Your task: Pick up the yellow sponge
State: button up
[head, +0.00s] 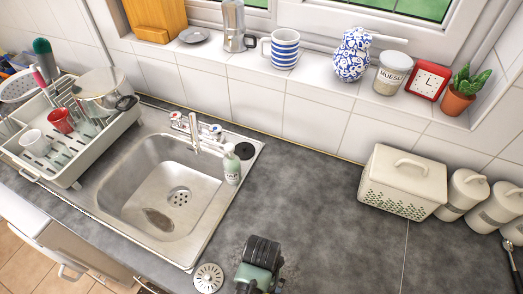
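I cannot make out a clearly yellow sponge in the head view. A flat brownish oval (158,219) lies on the sink floor near the front, below the drain, and I cannot tell whether it is a sponge or a wet patch. The steel sink (125,190) is otherwise empty. A black and grey-green part at the bottom centre, right of the sink, looks like the end of my arm with my gripper (260,280). Its fingers are not clear, so I cannot tell whether it is open or shut.
A tap (194,132) and a soap bottle (232,166) stand at the sink's back right. A full dish rack (75,165) is at left. A round strainer (208,278) lies near the front. A bread bin (403,182) and canisters (463,193) stand at right. The middle counter (310,190) is clear.

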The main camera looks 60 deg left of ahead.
jog(key=shift+c, duration=0.3)
jog(key=c, duration=1.2)
notch_tip(320, 180, up, 10)
jog(key=shift+f+b, duration=0.1)
jog(key=shift+b, duration=0.5)
